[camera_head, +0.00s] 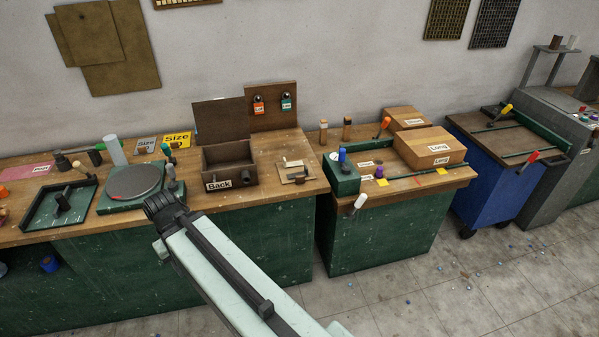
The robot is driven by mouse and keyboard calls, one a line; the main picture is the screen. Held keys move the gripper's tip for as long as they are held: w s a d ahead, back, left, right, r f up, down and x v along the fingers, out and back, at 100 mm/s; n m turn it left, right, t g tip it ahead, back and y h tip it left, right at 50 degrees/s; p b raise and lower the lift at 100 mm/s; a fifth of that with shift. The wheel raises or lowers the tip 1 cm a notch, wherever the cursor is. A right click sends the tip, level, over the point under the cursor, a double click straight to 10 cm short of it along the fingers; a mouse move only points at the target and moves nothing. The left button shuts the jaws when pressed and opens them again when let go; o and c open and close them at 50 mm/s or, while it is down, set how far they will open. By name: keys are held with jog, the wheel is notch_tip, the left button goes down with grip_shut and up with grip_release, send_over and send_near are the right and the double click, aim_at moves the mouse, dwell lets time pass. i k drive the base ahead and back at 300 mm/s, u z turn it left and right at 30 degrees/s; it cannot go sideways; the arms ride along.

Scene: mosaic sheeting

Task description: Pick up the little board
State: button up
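A small light wooden board (297,172) lies on the right end of the left bench, with small pale and dark brown pieces on it. It may be the little board. A brown upright board (272,122) with an orange and a green padlock stands behind it against the wall. My arm reaches in from the bottom. Its dark end, my gripper (165,203), is over the bench's front edge, left of the small board and apart from it. The fingers are too unclear to tell whether they are open.
An open brown box (229,165) labelled "Back" stands left of the small board. A round turntable (134,183) and a green tray (58,206) are further left. The right bench holds a green block (341,177) and cartons (430,148). A narrow gap separates the benches.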

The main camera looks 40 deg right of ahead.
aim_at(283, 171)
jog(key=z, duration=0.05)
jog(key=i, duration=0.95)
jog(key=u, duration=0.1)
